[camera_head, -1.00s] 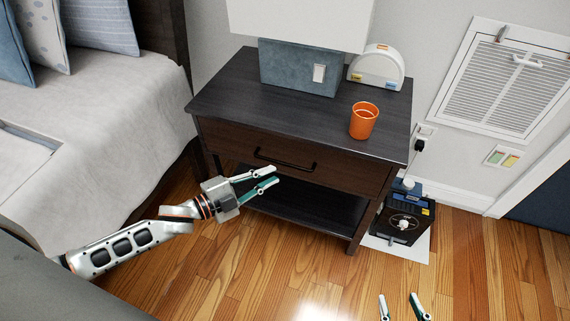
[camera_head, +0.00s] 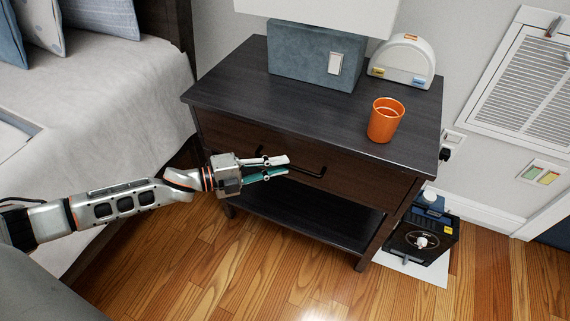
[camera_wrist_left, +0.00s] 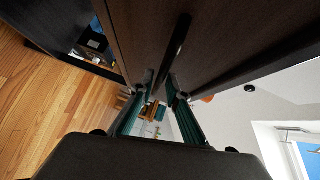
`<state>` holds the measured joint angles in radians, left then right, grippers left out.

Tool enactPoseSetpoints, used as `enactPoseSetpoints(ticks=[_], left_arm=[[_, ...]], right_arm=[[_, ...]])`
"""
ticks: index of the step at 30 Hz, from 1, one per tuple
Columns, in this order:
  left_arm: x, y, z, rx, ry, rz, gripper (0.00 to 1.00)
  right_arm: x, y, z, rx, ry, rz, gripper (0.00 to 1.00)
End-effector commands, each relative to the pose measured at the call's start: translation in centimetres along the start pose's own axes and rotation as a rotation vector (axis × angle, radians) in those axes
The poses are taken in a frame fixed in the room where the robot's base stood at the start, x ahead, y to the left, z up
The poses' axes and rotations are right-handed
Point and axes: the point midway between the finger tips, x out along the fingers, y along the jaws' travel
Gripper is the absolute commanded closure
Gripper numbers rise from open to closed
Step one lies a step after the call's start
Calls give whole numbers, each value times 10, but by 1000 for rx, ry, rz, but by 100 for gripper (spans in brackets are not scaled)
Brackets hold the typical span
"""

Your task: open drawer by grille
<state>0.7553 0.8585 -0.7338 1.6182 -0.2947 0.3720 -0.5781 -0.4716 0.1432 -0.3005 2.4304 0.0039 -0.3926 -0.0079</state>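The dark wooden nightstand's drawer (camera_head: 362,179) is flush with the cabinet, with a black bar handle (camera_head: 309,173) across its front. The white wall grille (camera_head: 531,98) is to its right. My left gripper (camera_head: 287,166) is at the handle, its two fingers apart, one above the other. In the left wrist view the handle (camera_wrist_left: 179,40) runs close ahead of the fingertips (camera_wrist_left: 160,80); I cannot tell whether it lies between them or whether they touch it. The fingers hide part of the handle in the head view. My right gripper is out of view.
An orange cup (camera_head: 385,120), a lamp with a blue-grey base (camera_head: 312,58) and a white arched object (camera_head: 405,61) stand on the nightstand. A black box device (camera_head: 422,238) stands on the floor at its right. The bed (camera_head: 105,110) is at the left.

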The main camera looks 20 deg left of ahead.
Motion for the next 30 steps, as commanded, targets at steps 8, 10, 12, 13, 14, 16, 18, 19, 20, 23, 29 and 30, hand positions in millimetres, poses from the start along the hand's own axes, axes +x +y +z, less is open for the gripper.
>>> enactPoseSetpoints(ticks=[8,10,12,13,14,16,18,19,20,23,29,30], left_arm=[[18,1,0,-2,0,1,85],[19,1,0,-1,0,1,85],[19,0,0,-1,0,1,85],[19,0,0,-1,0,1,85],[19,0,0,-1,0,1,85],[19,0,0,-1,0,1,90],[18,0,0,-1,0,1,100],[18,0,0,-1,0,1,100],[18,0,0,-1,0,1,100],[18,0,0,-1,0,1,100],[15,0,-3,0,0,0,100],[14,0,-4,0,0,0,100]], right_arm=[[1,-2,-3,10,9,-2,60],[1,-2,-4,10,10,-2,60],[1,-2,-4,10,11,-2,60],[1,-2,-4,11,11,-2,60],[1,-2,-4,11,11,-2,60],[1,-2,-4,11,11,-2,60],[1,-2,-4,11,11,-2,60],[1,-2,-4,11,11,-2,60],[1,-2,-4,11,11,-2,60],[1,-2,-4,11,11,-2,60],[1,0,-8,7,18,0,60],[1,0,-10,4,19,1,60]])
